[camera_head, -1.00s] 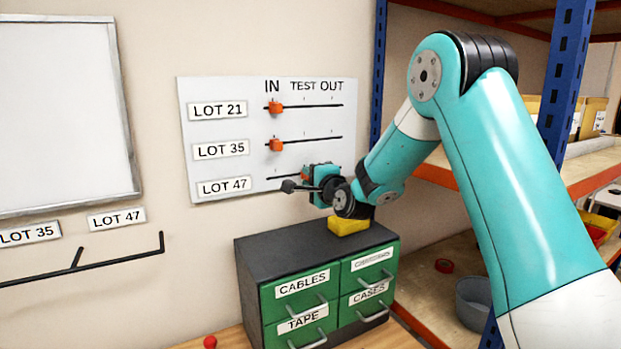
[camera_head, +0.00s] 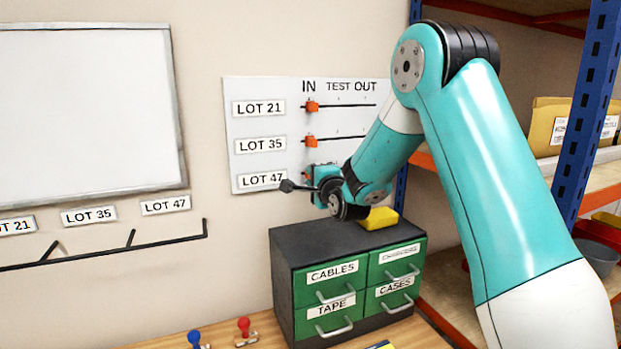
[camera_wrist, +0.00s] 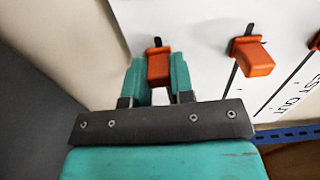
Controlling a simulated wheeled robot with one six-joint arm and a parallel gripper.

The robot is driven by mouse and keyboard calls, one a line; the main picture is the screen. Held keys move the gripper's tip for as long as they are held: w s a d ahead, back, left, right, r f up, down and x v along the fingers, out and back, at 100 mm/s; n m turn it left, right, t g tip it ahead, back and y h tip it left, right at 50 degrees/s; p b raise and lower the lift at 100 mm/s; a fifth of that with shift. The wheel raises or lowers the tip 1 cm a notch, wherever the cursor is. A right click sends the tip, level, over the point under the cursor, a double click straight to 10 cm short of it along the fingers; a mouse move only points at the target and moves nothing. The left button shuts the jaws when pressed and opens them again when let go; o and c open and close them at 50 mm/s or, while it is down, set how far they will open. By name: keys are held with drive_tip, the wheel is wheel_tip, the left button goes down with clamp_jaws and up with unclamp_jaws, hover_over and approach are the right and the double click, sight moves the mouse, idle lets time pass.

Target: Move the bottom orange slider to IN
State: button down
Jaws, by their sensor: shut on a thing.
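The bottom orange slider (camera_head: 307,176) is on the LOT 47 row of the white board (camera_head: 270,122), mostly hidden behind my gripper (camera_head: 317,180). In the wrist view the same slider (camera_wrist: 158,68) sits between the two teal fingers of my gripper (camera_wrist: 159,76), which are shut on it. It stands in line with the two sliders above it, under the IN label (camera_head: 308,87). The middle slider (camera_head: 311,141) and the top slider (camera_head: 312,106) are both at the IN end of their slots. The bottom slot is mostly hidden by my arm.
A green drawer cabinet (camera_head: 300,290) with a dark top stands below the board, with a yellow block (camera_head: 378,218) on it. A whiteboard (camera_head: 85,110) and a black rail (camera_head: 100,249) are on the wall at left. Shelving (camera_head: 585,190) stands at right.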

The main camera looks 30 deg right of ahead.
drive_tip(key=c, duration=1)
unclamp_jaws()
drive_tip(key=shift+a, duration=0.25)
drive_tip(key=shift+o, duration=0.2)
drive_tip(key=shift+d, duration=0.1)
drive_tip(key=s+a+b, duration=0.2)
drive_tip(key=s+b, duration=0.7)
drive_tip(key=s, duration=0.8)
drive_tip(key=shift+a+b, duration=0.4)
drive_tip(key=shift+s, duration=0.1)
